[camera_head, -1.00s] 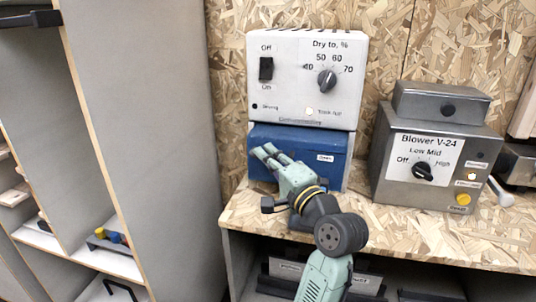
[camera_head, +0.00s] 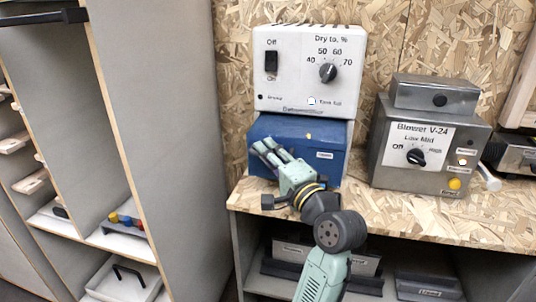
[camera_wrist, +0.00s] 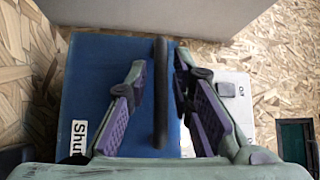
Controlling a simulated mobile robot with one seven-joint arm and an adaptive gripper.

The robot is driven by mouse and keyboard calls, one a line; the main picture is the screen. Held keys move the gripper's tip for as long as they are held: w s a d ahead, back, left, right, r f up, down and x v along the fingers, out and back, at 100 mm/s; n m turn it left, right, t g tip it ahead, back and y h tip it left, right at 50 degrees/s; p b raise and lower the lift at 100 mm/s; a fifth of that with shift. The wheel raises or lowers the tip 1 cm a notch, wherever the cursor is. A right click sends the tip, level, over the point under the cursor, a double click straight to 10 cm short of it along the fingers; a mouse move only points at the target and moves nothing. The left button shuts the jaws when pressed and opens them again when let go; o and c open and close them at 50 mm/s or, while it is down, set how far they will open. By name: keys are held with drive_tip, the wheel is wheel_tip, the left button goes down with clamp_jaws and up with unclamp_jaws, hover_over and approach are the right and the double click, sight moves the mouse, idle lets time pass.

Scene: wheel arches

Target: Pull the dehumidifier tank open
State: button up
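The white dehumidifier (camera_head: 290,85) stands on the wooden bench, with its blue tank (camera_head: 267,127) beneath the white body. The tank projects forward and part of its top shows. In the wrist view, the blue tank (camera_wrist: 100,65) has a black bar handle (camera_wrist: 160,120) and a partly hidden label reading "Shut". My gripper (camera_head: 266,150) is at the tank's front left in the head view. In the wrist view, the fingers of my gripper (camera_wrist: 160,75) stand on either side of the handle, partly open, with narrow gaps visible. The head view hides the handle behind the gripper.
A grey blower unit (camera_head: 425,145) stands on the bench (camera_head: 400,210) to the right. A tall grey cabinet wall (camera_head: 160,130) is close on the left. Shelves with dark-handled items lie below the bench.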

drive_tip(key=shift+o, duration=0.5)
drive_tip(key=v, duration=1.2)
